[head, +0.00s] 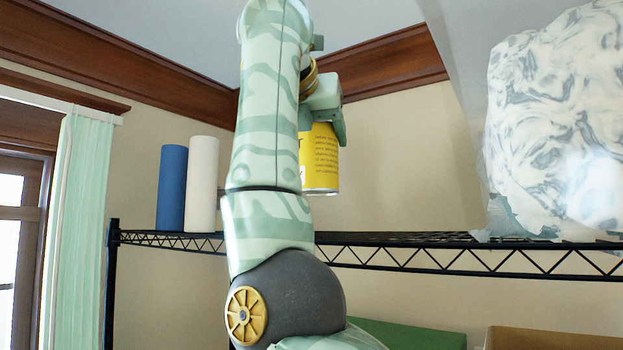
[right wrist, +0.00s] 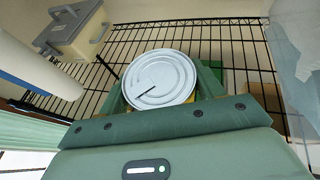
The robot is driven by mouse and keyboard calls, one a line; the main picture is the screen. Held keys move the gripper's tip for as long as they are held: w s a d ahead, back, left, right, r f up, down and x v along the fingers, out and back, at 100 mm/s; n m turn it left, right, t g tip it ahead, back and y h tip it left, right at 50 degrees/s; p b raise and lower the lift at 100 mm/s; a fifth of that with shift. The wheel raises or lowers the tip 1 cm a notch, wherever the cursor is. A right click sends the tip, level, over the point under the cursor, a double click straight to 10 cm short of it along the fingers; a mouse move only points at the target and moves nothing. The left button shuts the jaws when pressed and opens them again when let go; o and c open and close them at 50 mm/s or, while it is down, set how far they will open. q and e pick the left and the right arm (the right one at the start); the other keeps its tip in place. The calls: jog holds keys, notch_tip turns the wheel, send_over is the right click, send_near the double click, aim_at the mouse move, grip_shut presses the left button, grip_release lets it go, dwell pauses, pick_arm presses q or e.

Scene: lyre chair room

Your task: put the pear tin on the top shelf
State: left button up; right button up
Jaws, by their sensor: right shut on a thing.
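The yellow pear tin (head: 321,160) hangs upright in the head view, partly hidden by my right arm. Its label is mostly hidden, and its silver lower rim is clear of the shelf. My right gripper (head: 328,122) is shut on the tin from above. In the right wrist view the tin's round metal lid (right wrist: 160,78) shows between the green fingers. The black wire top shelf (head: 420,252) runs across below the tin, and its grid (right wrist: 215,45) also shows in the right wrist view. My left gripper is not in view.
A blue roll (head: 172,188) and a white roll (head: 202,185) stand on the shelf left of my arm. A large marbled white-grey thing (head: 560,125) is at the right. The shelf between looks clear.

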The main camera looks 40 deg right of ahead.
aim_at(311, 195)
jog(key=shift+w+d+f, duration=0.15)
jog(key=shift+w+f, duration=0.2)
jog(key=shift+f, duration=0.35)
jog(key=shift+w+a+f, duration=0.15)
jog(key=shift+a+f, duration=0.05)
jog(key=shift+f, duration=0.3)
jog(key=shift+w+f, duration=0.15)
jog(key=shift+f, duration=0.05)
jog(key=f, duration=0.2)
jog(key=d+f, duration=0.1)
jog(key=shift+w+f+p, duration=0.3)
jog(key=shift+w+f, duration=0.05)
jog(key=shift+w, duration=0.05)
jog(key=shift+s+a, duration=0.2)
jog(key=shift+a, duration=0.05)
jog(key=shift+f, duration=0.1)
jog(key=o, duration=1.1)
jog(key=shift+d, duration=0.1)
jog(key=shift+o, duration=1.1)
jog(key=shift+w, duration=0.1)
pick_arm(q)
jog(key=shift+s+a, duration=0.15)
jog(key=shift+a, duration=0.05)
